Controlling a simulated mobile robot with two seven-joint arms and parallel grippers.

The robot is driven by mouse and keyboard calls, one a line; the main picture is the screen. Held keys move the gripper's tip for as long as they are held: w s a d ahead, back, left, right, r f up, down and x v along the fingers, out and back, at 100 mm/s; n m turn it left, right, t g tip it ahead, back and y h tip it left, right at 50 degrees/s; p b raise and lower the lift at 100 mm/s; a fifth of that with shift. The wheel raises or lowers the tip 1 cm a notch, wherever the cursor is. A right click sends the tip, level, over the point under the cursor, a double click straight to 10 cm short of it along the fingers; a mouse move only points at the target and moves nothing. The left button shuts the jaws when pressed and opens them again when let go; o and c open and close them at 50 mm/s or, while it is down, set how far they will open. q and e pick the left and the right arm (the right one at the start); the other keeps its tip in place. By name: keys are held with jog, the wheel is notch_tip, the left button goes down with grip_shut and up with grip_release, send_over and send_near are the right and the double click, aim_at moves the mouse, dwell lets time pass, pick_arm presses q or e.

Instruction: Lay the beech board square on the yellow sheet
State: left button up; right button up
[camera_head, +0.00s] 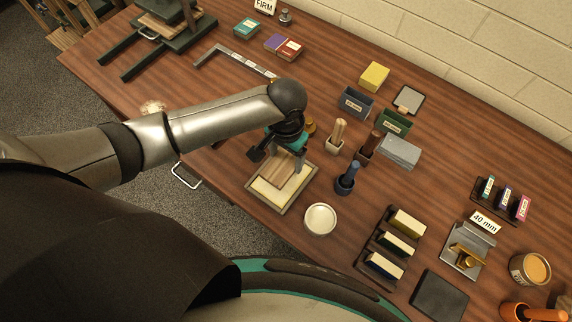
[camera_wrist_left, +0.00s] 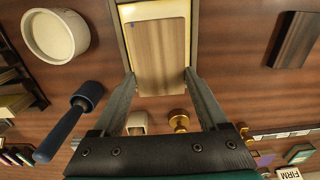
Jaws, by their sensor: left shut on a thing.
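The beech board (camera_head: 291,171) is a flat brown wood piece over the yellow sheet (camera_head: 273,194), which lies in a shallow rimmed tray (camera_head: 263,202). My left gripper (camera_head: 285,154) is shut on the board's edge at the end toward the wall. In the left wrist view the board (camera_wrist_left: 158,50) sits between the fingertips (camera_wrist_left: 159,76). The yellow sheet (camera_wrist_left: 153,11) shows there as a strip beyond the board's far end and along its side. The board looks nearly parallel to the sheet; whether it touches it I cannot tell. My right gripper is not in view.
A white round bowl (camera_head: 320,218) stands close right of the tray. A blue-handled tool (camera_head: 347,178) and holders with wooden handles (camera_head: 338,136) stand to the right. A metal square (camera_head: 236,60) lies behind. The table's front edge is close by.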

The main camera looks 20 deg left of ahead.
aim_at(286, 161)
pick_arm(q)
jog(key=shift+f+b, duration=0.4)
jog(key=shift+f, duration=1.9)
jog(key=shift+f, duration=0.15)
jog(key=o, duration=1.3)
jog(key=shift+c, duration=0.2)
notch_tip(286, 161, up, 12)
jog(key=shift+r+p, duration=0.2)
jog(key=shift+p, duration=0.9)
